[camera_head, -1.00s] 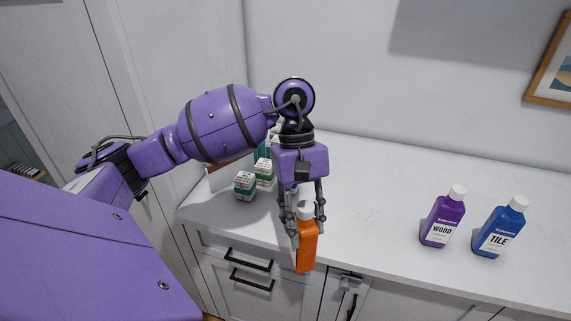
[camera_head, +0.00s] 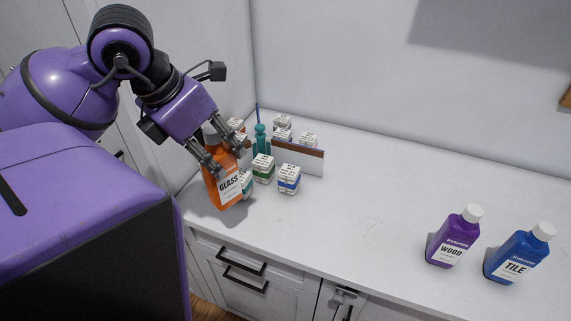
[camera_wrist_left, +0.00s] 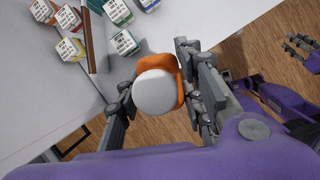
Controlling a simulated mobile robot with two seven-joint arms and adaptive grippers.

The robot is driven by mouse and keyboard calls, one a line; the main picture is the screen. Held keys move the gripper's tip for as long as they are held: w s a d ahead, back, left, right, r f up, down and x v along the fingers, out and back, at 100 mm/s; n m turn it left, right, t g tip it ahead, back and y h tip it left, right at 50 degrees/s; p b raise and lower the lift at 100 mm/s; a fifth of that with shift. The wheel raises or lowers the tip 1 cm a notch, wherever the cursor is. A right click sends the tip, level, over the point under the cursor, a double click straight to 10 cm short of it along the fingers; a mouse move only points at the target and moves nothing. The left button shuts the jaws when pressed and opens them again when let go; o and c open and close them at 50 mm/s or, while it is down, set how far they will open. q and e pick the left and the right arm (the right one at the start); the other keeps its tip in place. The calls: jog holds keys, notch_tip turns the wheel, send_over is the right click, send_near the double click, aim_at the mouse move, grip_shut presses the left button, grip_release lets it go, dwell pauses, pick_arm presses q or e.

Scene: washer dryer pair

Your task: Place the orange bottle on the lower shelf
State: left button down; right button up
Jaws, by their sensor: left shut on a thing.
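The orange bottle (camera_head: 226,190), labelled GLASS, is held by my left gripper (camera_head: 227,163) at the left end of the counter. The fingers close on it from both sides near its top, and it tilts slightly in the head view. In the left wrist view the bottle (camera_wrist_left: 157,92) shows from above, its white cap towards the camera, with wooden floor and the counter edge around it. Part of my right gripper (camera_wrist_left: 300,48) shows at the right of that view; its finger gap is unclear. I cannot make out a lower shelf in any view.
Several small labelled boxes (camera_head: 289,179), a low divider (camera_head: 306,160) and a teal bottle (camera_head: 261,140) stand close behind the orange bottle. A purple WOOD bottle (camera_head: 455,237) and a blue TILE bottle (camera_head: 519,255) stand at the right. The counter's middle (camera_head: 370,210) is clear.

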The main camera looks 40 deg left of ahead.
pick_arm(q)
jog(key=w+f, duration=1.3)
jog(key=shift+w+d, duration=0.2)
jog(key=shift+d, duration=0.15)
jog(key=c, duration=1.6)
grip_release()
jog(key=shift+f, duration=0.1)
jog(key=o, duration=0.4)
